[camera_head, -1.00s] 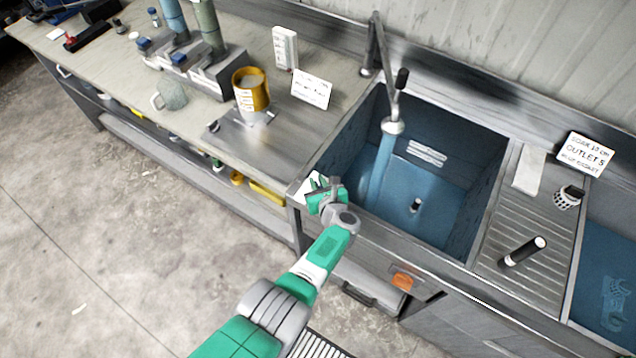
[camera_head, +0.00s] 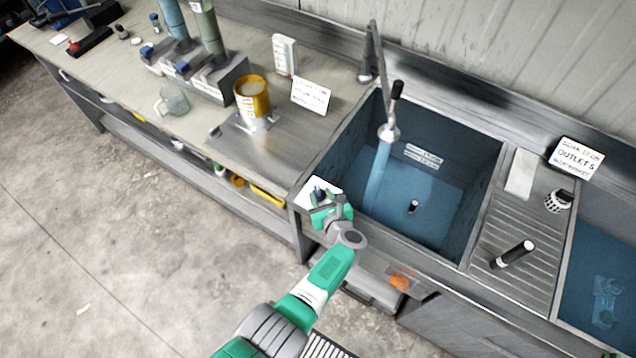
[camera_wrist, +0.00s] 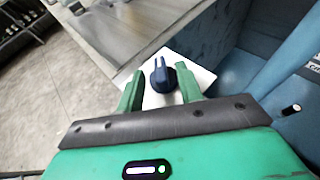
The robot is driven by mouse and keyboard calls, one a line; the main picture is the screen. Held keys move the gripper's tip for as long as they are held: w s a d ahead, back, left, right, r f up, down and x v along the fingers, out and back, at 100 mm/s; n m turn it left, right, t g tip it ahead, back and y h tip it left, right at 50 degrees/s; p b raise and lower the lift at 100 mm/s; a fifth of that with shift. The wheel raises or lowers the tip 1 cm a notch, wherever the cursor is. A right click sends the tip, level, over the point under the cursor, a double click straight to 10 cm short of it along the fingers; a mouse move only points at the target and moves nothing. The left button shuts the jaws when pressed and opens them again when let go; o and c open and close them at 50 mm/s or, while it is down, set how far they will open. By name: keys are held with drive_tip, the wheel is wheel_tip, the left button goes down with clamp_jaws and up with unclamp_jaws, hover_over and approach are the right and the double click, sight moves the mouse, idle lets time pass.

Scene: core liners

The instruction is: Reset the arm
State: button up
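My gripper (camera_head: 328,212) is at the front left corner of the sink, at the end of my green and grey arm. In the wrist view its two green fingers (camera_wrist: 159,92) stand apart with nothing clasped between them. A dark blue knob-like piece (camera_wrist: 162,75) stands on a white card or plate (camera_wrist: 200,77) just beyond the fingertips. A gap shows on either side of it. In the head view the dark blue piece (camera_head: 318,194) and the white card (camera_head: 312,186) show just behind the gripper.
A deep blue sink (camera_head: 440,215) with a tall tap (camera_head: 388,132) lies right of my gripper, water running. A ribbed drainboard (camera_head: 525,265) holds a black cylinder (camera_head: 513,254). On the left bench stand a yellow container (camera_head: 252,97) and a glass jug (camera_head: 173,100). Open floor lies front left.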

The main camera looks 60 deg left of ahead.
drive_tip(key=shift+p+v, duration=0.3)
drive_tip(key=shift+v, duration=1.05)
drive_tip(key=w+d+r+n+t+h+p, duration=0.1)
drive_tip(key=w+d+r+n+t, duration=0.3)
drive_tip(key=w+r, duration=0.6)
drive_tip(key=w+d+r+n+t+p, duration=0.1)
drive_tip(key=w+d+r+n+p, duration=0.15)
drive_tip(key=w+r+n, duration=0.7)
drive_tip(key=w+d+r+t+h, duration=0.1)
drive_tip(key=d+r+t, duration=0.3)
drive_tip(key=r, duration=0.8)
drive_tip(key=w+d+r+t+h, duration=0.1)
drive_tip(key=w+d+r, duration=0.1)
drive_tip(key=d+r, duration=0.65)
drive_tip(key=s+d+r+n+t+h+p, duration=0.1)
drive_tip(key=s+d+r+n+t, duration=0.3)
drive_tip(key=r, duration=0.7)
drive_tip(key=d+r+t+h+p, duration=0.1)
drive_tip(key=d+r+t+h, duration=0.1)
drive_tip(key=d+r, duration=0.65)
drive_tip(key=s+d+r+n+t+h, duration=0.1)
drive_tip(key=s+d+r+t+h, duration=0.2)
drive_tip(key=s+d+r, duration=0.2)
drive_tip(key=s+d+r+t+h+p, duration=0.1)
drive_tip(key=s+d+r+t+h, duration=0.3)
drive_tip(key=s+r, duration=0.7)
wheel_tip(320, 180, up, 5)
drive_tip(key=shift+d+r+n+t, duration=0.2)
drive_tip(key=shift+d+n+t, duration=0.15)
drive_tip(key=shift+d, duration=0.2)
